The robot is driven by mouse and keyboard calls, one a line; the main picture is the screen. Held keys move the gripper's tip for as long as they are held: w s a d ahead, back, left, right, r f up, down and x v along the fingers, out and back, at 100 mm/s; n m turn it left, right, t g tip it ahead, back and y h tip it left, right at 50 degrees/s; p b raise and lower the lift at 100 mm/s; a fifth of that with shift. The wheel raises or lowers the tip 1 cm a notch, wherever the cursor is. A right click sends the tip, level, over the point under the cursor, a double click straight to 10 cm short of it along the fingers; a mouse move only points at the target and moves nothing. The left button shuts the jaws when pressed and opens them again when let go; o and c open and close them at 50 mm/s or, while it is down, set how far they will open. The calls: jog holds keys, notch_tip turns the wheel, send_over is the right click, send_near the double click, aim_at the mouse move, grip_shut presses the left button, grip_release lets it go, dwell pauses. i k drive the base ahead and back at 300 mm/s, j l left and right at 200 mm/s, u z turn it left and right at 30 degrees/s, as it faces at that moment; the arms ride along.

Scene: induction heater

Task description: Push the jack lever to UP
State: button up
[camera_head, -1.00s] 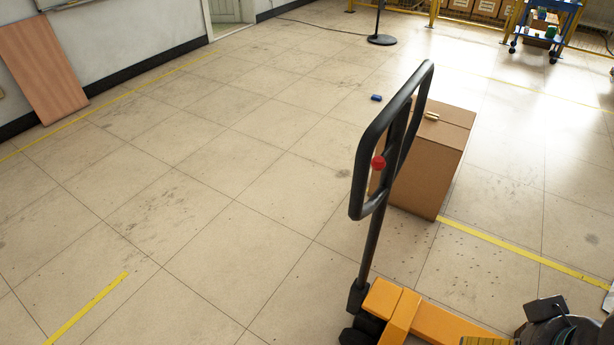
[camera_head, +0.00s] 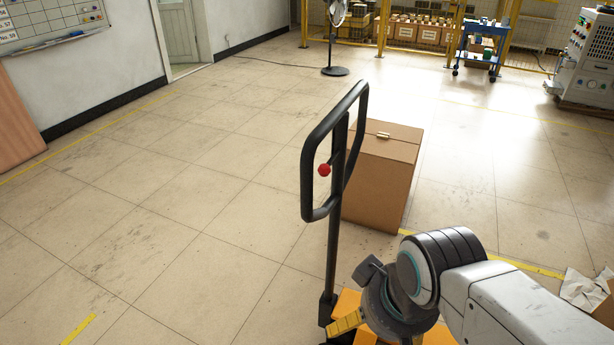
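The jack lever carries a round red knob (camera_head: 324,170) inside the black looped handle (camera_head: 308,165) of the pallet jack. The handle stands on a dark upright shaft above the orange jack body (camera_head: 436,335), which is mostly hidden by my arm. The lever's own arm is too small to tell its position. My gripper (camera_head: 346,322) is at the bottom of the view, by the base of the shaft, well below the red knob and apart from it. Its yellow end shows, but the fingers are not clear enough to tell open or shut.
A cardboard box (camera_head: 378,185) stands just behind the handle. White crumpled sheets (camera_head: 585,290) lie at right. A fan stand (camera_head: 335,71), blue cart (camera_head: 480,50) and grey machine (camera_head: 588,65) are farther back. The floor left of the jack is clear.

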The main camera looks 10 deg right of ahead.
aim_at(324, 170)
jog(key=j+z, duration=0.1)
jog(key=j, duration=0.8)
jog(key=i+j, duration=0.2)
jog(key=j, duration=0.15)
jog(key=i+j+z, duration=0.15)
jog(key=j, duration=0.25)
jog(key=i+j, duration=0.15)
jog(key=j, duration=0.25)
jog(key=i+j+z, duration=0.15)
jog(key=j, duration=0.2)
jog(key=i+j, duration=0.15)
jog(key=j, duration=0.3)
jog(key=i+j+z, duration=0.1)
jog(key=i, duration=0.3)
jog(key=i+j+z, duration=0.1)
jog(key=i, duration=0.3)
jog(key=i+j+z, duration=0.15)
jog(key=i, duration=0.25)
jog(key=i+j, duration=0.1)
jog(key=i, duration=0.15)
